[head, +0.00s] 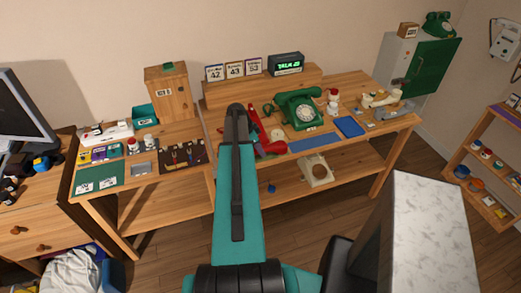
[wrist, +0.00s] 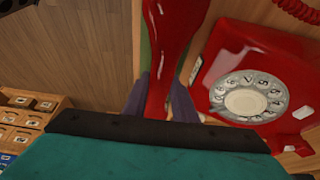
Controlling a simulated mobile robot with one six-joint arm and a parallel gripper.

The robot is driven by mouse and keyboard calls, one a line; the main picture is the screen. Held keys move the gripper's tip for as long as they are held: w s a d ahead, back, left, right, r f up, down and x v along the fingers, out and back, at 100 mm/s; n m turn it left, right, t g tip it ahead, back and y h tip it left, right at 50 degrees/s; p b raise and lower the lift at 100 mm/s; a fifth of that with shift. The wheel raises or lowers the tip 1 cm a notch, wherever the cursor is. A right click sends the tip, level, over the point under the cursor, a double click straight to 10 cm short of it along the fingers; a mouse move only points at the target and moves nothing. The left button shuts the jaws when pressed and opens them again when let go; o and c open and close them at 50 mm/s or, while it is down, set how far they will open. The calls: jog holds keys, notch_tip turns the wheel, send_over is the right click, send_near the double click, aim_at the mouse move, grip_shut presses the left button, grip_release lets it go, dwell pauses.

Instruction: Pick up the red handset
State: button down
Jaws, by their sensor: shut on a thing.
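The red handset (wrist: 172,45) runs up and down through the middle of the wrist view. My gripper (wrist: 158,98) is shut on it, with one dark finger on each side. The red dial phone (wrist: 228,58) is just to the right of the handset in the wrist view, with a grey-and-white dial facing the camera. In the head view my teal arm covers most of this spot, and only red parts (head: 269,147) show beside it. My fingertips are hidden there.
A green dial phone (head: 299,108) stands to the right on the wooden bench (head: 343,86). A blue mat (head: 349,127) lies near the front edge. A white marbled block (head: 432,235) stands at the front right. A small drawer cabinet (wrist: 28,112) shows at left in the wrist view.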

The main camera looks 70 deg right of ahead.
jog(key=shift+r, duration=0.15)
jog(key=shift+r+b, duration=0.9)
jog(key=shift+r, duration=0.15)
jog(key=s+a+r, duration=0.1)
jog(key=s+a, duration=0.1)
jog(key=a, duration=0.5)
jog(key=s+a+r, duration=0.1)
jog(key=a, duration=0.7)
jog(key=shift+s+r+p, duration=0.35)
jog(key=shift+r, duration=0.05)
jog(key=shift+f, duration=0.15)
